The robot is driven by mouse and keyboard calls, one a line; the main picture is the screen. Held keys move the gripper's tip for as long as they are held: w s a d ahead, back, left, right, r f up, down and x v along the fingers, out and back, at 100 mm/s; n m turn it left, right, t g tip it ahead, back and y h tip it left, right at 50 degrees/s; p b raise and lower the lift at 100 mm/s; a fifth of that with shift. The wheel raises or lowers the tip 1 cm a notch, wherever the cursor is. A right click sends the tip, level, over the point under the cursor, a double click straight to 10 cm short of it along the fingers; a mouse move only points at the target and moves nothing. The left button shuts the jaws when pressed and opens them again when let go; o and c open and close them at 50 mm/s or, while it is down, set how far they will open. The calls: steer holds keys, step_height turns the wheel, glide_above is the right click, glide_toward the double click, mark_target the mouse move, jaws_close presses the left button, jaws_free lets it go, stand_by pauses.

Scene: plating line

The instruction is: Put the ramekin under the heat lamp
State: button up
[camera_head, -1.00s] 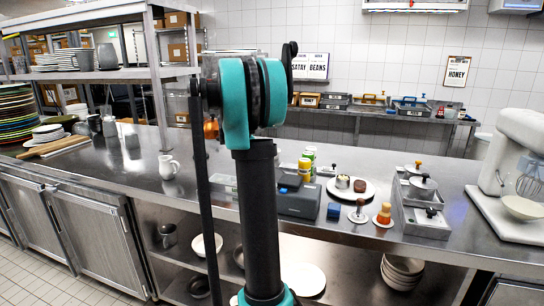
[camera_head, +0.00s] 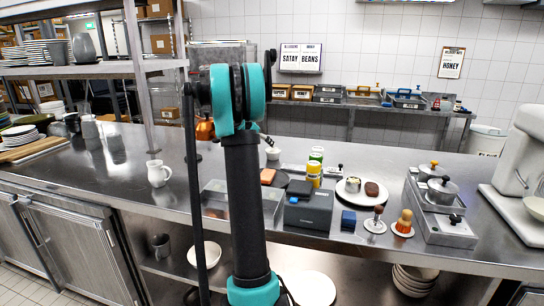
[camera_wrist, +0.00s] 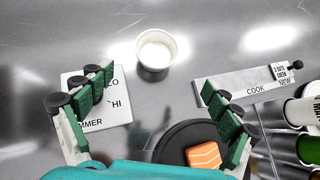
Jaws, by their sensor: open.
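A small white ramekin (camera_wrist: 155,52) stands upright on the steel counter in the wrist view, beyond and between my fingertips. A small white cup, apparently the same one, shows beside my arm in the head view (camera_head: 273,154). My gripper (camera_wrist: 158,80) is open and empty, with its green-padded fingers spread wide. It does not touch the ramekin. In the head view my arm hides most of the gripper. A copper-coloured, partly hidden shape (camera_head: 205,129) behind my arm may be the heat lamp; I cannot tell.
A dark round plate (camera_wrist: 168,149) with a salmon piece (camera_wrist: 204,155) lies close below the fingers. A lettered card (camera_wrist: 98,110) lies left, a labelled rail (camera_wrist: 248,84) right. A white jug (camera_head: 158,173) stands left on the counter. Bare steel surrounds the ramekin's far side.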

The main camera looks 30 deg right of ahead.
glide_toward(273, 151)
steer(key=shift+s+d+f, duration=0.45)
steer(key=shift+f, duration=0.15)
steer(key=shift+s+d+f, duration=0.45)
steer(key=shift+s+f, duration=0.05)
steer(key=shift+f, duration=0.15)
steer(key=shift+w+x, duration=0.15)
steer(key=shift+x, duration=1.15)
steer(key=shift+w+x, duration=0.15)
steer(key=shift+x, duration=1.15)
steer(key=shift+a, duration=0.1)
steer(key=shift+c, duration=0.2)
steer(key=c, duration=1.4)
steer(key=shift+c, duration=0.2)
steer(key=shift+r, duration=0.25)
step_height(273, 151, up, 19)
steer(key=shift+r, duration=0.25)
